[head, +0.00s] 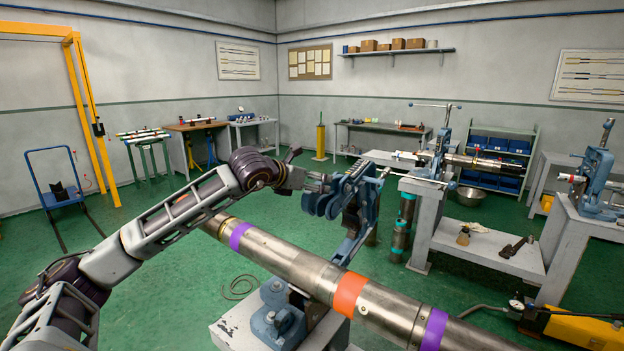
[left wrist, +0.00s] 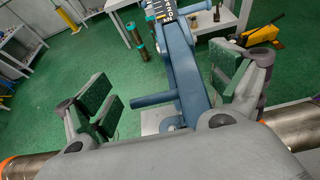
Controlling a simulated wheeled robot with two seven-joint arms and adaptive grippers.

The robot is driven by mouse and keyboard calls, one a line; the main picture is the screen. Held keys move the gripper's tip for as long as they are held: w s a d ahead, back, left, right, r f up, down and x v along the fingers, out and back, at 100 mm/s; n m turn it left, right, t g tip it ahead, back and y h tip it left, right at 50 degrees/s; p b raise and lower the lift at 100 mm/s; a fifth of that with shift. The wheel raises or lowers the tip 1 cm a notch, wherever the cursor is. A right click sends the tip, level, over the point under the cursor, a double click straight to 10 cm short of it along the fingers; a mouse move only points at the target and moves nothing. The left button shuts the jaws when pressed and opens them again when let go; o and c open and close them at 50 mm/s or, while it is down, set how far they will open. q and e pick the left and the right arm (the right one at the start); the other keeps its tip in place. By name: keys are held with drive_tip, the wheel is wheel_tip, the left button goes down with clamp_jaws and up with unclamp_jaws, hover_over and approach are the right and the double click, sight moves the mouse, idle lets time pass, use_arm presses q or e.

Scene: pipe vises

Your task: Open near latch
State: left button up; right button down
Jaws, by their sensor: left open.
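The near pipe vise (head: 275,318) is blue and stands on a grey block, with a long steel pipe (head: 285,259) lying through it. The pipe has purple and orange bands. Its blue upright part (head: 356,240) rises behind the pipe. My left gripper (head: 335,200) is above the pipe at this upright part and overlaps it in the head view. In the left wrist view, its green-padded fingers (left wrist: 165,88) are spread wide on either side of the blue frame (left wrist: 187,72). A short blue bar (left wrist: 153,99) sticks out between them. I cannot tell whether anything touches, nor make out the latch clearly.
A grey bench (head: 482,243) to the right carries another blue vise (head: 437,150) with a pipe. A further vise (head: 597,180) stands at the far right, above a yellow pump unit (head: 585,326). Green floor (head: 150,235) is open at the left, near a blue cart (head: 60,190).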

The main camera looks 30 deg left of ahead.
use_arm(q)
drive_tip(key=shift+w+d+f, duration=0.1)
drive_tip(key=shift+w+f, duration=0.05)
drive_tip(key=shift+w, duration=0.2)
use_arm(e)
drive_tip(key=shift+s+d, duration=0.15)
drive_tip(key=shift+s, duration=0.1)
use_arm(q)
drive_tip(key=c, duration=1.5)
drive_tip(key=shift+p, duration=0.3)
use_arm(e)
drive_tip(key=shift+s, duration=0.15)
